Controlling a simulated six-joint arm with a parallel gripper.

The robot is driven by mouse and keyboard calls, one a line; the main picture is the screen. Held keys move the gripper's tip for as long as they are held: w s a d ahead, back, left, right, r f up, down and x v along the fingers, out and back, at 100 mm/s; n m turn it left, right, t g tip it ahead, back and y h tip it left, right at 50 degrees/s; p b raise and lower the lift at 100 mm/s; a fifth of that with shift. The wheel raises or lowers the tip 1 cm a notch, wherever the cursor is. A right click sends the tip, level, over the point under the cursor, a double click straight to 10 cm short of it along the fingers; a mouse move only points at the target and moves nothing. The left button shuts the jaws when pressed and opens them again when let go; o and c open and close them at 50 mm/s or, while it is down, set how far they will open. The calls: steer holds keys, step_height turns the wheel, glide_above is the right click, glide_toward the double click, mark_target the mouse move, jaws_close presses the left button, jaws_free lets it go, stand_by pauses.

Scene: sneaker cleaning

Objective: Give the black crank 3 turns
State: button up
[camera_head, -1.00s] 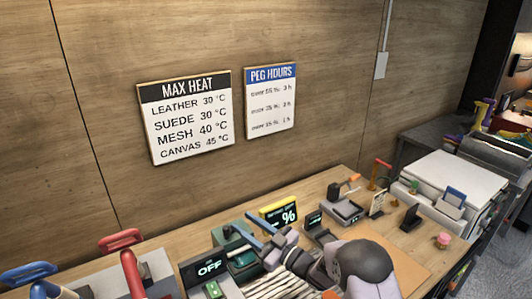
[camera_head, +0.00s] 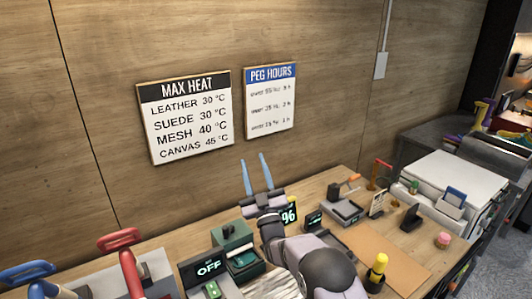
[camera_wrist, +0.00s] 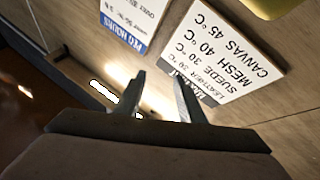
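I cannot pick out a black crank for certain in either view. My gripper (camera_head: 257,172) is raised over the back of the bench in the head view, its two blue-grey fingers pointing up, apart, with nothing between them. The wrist view shows the same spread, empty fingers (camera_wrist: 160,98) in front of the wooden wall. My arm hides part of the bench. A dark green device (camera_head: 232,238) stands just left of my arm, and a small black stand (camera_head: 411,218) is at the right.
A display reading OFF (camera_head: 207,267) is at the front left, beside red (camera_head: 119,240) and blue (camera_head: 29,272) handles. A yellow-and-black object (camera_head: 377,270) stands on the brown mat (camera_head: 405,262). The MAX HEAT sign (camera_head: 188,117) and PEG HOURS sign (camera_head: 271,100) hang on the wall.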

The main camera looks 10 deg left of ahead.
steer(key=w+d+r+m+t+h, duration=0.1)
steer(key=d+r+m+t+h, duration=0.2)
steer(key=m+h, duration=0.7)
steer(key=shift+d+r+h, duration=0.15)
steer(key=shift+r+h, duration=0.8)
steer(key=shift+h, duration=1.35)
steer(key=shift+w, duration=0.1)
steer(key=shift+b, duration=0.3)
steer(key=n+g+y+b, duration=0.2)
steer(key=n+g+y, duration=1)
steer(key=g+y, duration=0.5)
glide_toward(228, 232)
steer(key=w+a+f+t+y, duration=0.1)
steer(key=a+f, duration=0.1)
steer(key=a, duration=0.1)
steer(key=shift+r+p+x, duration=0.2)
steer(key=shift+p+x, duration=0.4)
steer(key=shift+x, duration=1.35)
steer(key=shift+r+p+x, duration=0.2)
steer(key=shift+p+x, duration=0.4)
steer(key=shift+x, duration=1.35)
